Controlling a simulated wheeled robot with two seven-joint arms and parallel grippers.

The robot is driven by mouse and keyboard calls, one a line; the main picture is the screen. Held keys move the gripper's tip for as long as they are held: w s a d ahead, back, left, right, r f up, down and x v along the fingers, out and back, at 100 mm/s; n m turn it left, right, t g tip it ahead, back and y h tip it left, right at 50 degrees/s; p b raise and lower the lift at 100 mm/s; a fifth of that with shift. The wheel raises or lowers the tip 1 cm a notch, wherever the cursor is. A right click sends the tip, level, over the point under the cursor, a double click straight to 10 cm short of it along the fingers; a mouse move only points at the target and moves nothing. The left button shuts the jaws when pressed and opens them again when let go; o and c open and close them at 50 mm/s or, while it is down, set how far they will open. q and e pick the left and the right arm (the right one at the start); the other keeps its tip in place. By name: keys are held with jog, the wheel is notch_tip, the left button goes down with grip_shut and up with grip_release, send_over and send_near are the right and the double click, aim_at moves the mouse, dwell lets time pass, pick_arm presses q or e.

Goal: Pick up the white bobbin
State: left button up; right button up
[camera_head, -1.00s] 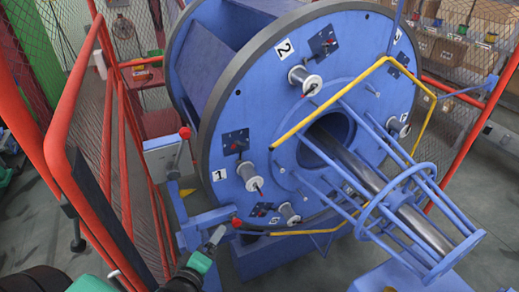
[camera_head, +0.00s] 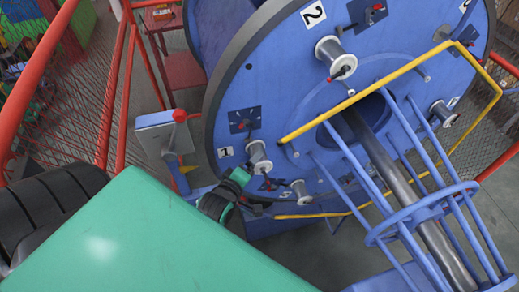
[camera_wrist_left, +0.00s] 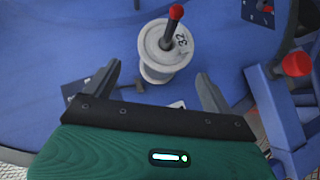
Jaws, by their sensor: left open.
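A white bobbin (camera_wrist_left: 167,48) sits on a red-tipped spindle in the left wrist view, with "32" marked on its top flange. It is ahead of my left gripper (camera_wrist_left: 157,74), whose two fingers are spread apart with nothing held. The fingers point toward the bobbin's sides, and contact is not visible. In the head view my left gripper (camera_head: 232,188) is near the face of the blue disc (camera_head: 285,85), beside a white bobbin (camera_head: 259,157) near label 1. Other white bobbins show near label 2 (camera_head: 335,57), below (camera_head: 300,192) and at right (camera_head: 441,114). My right gripper is not seen.
A yellow bar (camera_head: 375,88) and a blue tubular cage (camera_head: 420,215) around a steel shaft project from the disc. Red mesh fencing (camera_head: 90,110) borders the left side.

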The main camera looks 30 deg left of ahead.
aim_at(251, 148)
pick_arm(q)
jog(key=shift+w+f, duration=0.15)
jog(key=shift+w, duration=0.5)
jog(key=shift+w+a+p, duration=0.1)
jog(key=shift+w+p, duration=0.2)
jog(key=shift+p, duration=0.15)
jog(key=p+x, duration=0.2)
jog(key=x, duration=0.2)
jog(key=shift+f, duration=0.15)
jog(key=shift+w+f, duration=0.2)
jog(key=shift+w, duration=0.05)
jog(key=c, duration=1.5)
jog(key=shift+r, duration=0.1)
